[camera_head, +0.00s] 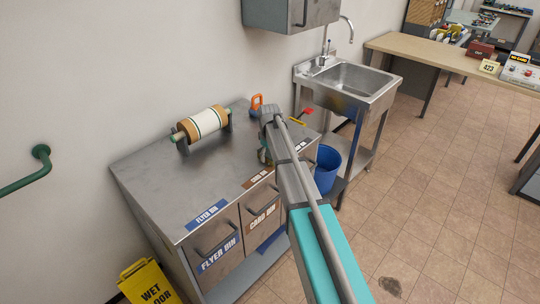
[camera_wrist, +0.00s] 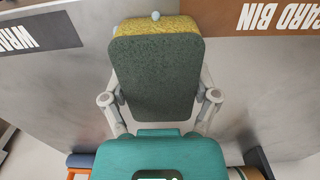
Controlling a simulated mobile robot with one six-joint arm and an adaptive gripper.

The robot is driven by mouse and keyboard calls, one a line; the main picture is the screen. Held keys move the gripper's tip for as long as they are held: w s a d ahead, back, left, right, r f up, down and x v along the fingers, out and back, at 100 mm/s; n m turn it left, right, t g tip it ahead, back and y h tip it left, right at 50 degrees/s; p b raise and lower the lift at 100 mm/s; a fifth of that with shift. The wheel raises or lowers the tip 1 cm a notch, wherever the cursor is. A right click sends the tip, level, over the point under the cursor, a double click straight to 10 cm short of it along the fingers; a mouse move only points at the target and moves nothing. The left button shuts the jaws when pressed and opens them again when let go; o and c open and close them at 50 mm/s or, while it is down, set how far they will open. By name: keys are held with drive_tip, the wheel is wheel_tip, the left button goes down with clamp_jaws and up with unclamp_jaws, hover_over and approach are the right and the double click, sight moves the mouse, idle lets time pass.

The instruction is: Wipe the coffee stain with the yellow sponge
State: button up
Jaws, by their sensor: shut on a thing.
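The sponge (camera_wrist: 156,75) is in my gripper (camera_wrist: 160,98) in the wrist view. It has a dark green scouring face toward the camera and a yellow edge (camera_wrist: 155,26) at the top. The two pale fingers clasp its sides. In the head view my arm hides most of the gripper and sponge, which are over the right part of the metal counter (camera_head: 165,185). A dark brown stain (camera_head: 390,286) is on the tiled floor at lower right, well apart from the sponge.
Labelled bins, including the flyer bin (camera_head: 216,254), are under the counter. A paper roll (camera_head: 201,123) and an orange object (camera_head: 256,101) are on top. A blue bucket (camera_head: 326,169) is beneath the sink (camera_head: 359,82). A yellow wet-floor sign (camera_head: 150,281) stands lower left. The right-hand floor is mostly clear.

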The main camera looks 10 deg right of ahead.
sight(255, 150)
drive_tip(key=shift+w+a, duration=0.55)
drive_tip(key=shift+w, duration=0.2)
drive_tip(key=shift+w+a, duration=0.5)
drive_tip(key=shift+w, duration=0.2)
drive_tip(key=shift+w+a, duration=0.15)
drive_tip(key=shift+w, duration=0.05)
drive_tip(key=shift+w+a, duration=0.6)
drive_tip(key=shift+w, duration=0.2)
drive_tip(key=shift+w+a, duration=0.6)
drive_tip(key=shift+w, duration=0.2)
drive_tip(key=shift+w+a, duration=0.6)
drive_tip(key=shift+w, duration=0.25)
drive_tip(key=shift+w+a, duration=0.55)
drive_tip(key=shift+w, duration=0.25)
drive_tip(key=shift+s+d, duration=0.1)
drive_tip(key=shift+s, duration=0.05)
drive_tip(key=shift+s+d, duration=0.6)
drive_tip(key=shift+s, duration=0.25)
drive_tip(key=shift+s+d, duration=0.6)
drive_tip(key=shift+s, duration=0.2)
drive_tip(key=shift+s, duration=0.1)
